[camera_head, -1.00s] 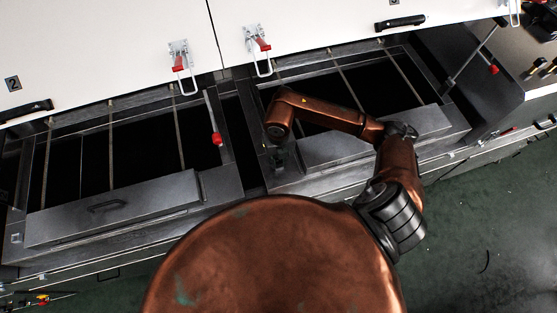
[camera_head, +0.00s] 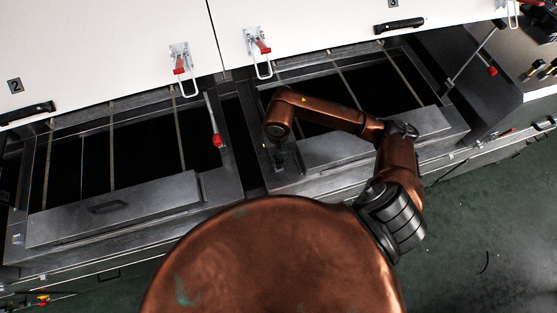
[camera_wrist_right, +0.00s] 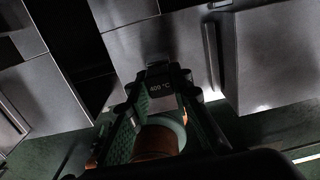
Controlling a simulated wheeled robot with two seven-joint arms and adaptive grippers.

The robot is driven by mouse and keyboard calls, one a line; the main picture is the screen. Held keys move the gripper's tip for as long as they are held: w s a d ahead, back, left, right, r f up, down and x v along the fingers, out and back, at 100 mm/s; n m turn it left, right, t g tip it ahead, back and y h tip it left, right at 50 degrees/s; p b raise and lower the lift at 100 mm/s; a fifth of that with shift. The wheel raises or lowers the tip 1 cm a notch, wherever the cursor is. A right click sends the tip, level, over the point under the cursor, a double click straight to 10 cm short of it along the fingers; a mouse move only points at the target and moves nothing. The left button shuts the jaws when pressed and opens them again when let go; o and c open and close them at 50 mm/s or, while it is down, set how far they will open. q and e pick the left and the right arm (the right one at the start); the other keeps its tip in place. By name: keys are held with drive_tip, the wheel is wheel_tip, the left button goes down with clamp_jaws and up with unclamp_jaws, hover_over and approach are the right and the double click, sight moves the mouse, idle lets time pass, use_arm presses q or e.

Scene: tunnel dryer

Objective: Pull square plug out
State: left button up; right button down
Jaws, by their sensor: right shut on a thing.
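My right gripper (camera_head: 283,160) points down at the near left corner of the right-hand dryer opening, beside the grey front plate. In the right wrist view my right gripper (camera_wrist_right: 159,88) has its two dark fingers on either side of a small dark piece marked 400 °C, which appears to be the square plug (camera_wrist_right: 159,87). The gripper is shut on it. The fingers hide most of the plug, and I cannot tell how deep it sits. In the head view the plug is too dark to make out. My left gripper is not in view.
The grey front plate (camera_head: 425,122) of the right opening lies beside the gripper. The left opening has a plate with a handle (camera_head: 107,206).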

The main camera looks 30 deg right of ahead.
sight(278, 161)
drive_tip(key=shift+r, duration=0.1)
idle(0.3)
drive_tip(key=shift+r+p, duration=0.55)
drive_tip(key=shift+r, duration=0.3)
drive_tip(key=shift+r+p, duration=1.35)
drive_tip(key=shift+r, duration=0.9)
